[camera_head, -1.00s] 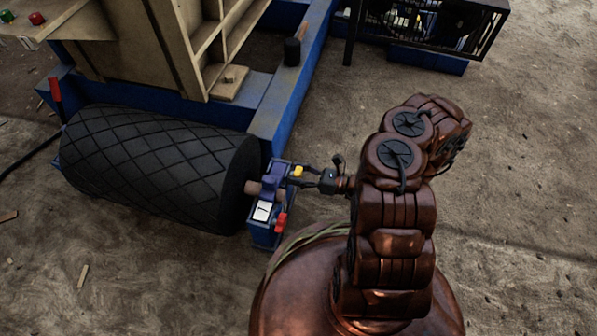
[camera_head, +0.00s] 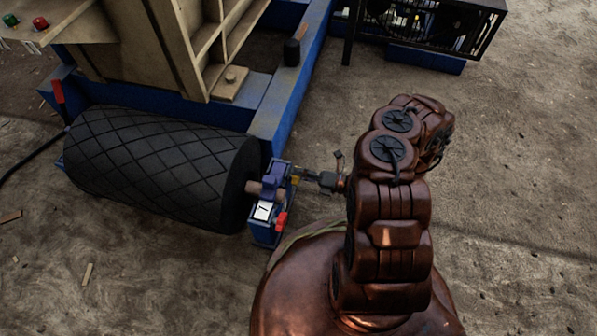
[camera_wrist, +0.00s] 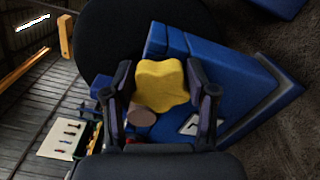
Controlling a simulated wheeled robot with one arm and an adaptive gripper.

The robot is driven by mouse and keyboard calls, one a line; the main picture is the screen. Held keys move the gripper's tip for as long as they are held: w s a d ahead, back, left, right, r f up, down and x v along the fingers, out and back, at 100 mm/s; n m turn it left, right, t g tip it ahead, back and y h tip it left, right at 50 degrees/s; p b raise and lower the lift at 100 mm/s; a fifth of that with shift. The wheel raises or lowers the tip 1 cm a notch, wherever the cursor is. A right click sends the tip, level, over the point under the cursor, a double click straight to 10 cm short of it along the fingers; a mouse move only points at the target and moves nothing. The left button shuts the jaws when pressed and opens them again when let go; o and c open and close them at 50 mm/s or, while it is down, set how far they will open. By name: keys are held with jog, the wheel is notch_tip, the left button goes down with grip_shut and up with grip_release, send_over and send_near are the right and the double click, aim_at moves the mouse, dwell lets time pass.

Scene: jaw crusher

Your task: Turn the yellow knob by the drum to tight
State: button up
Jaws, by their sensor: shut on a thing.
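The yellow knob (camera_wrist: 161,84) shows large in the wrist view, a lobed shape between the two dark fingers of my gripper (camera_wrist: 163,98). My gripper is shut on it. In the head view my gripper (camera_head: 305,176) reaches left to the blue bearing block (camera_head: 265,220) at the drum's right end, and only a sliver of yellow shows there, mostly hidden by the fingers. The black drum (camera_head: 160,165), with a diamond-pattern tread, lies to the left of the block. The wrist view appears rolled, with the block (camera_wrist: 230,80) to the right of the knob.
A red part (camera_head: 281,221) sits on the block's front right, beside a white label (camera_head: 262,211). A blue frame beam (camera_head: 290,100) runs behind the drum. A black mesh guard (camera_head: 425,25) stands at the back right. Bare ground lies open at right.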

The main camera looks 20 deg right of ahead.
jog(key=m, duration=0.6)
jog(key=shift+f, duration=0.2)
dwell(0.4)
jog(key=o, duration=1.2)
jog(key=shift+c, duration=0.2)
jog(key=v, duration=1.2)
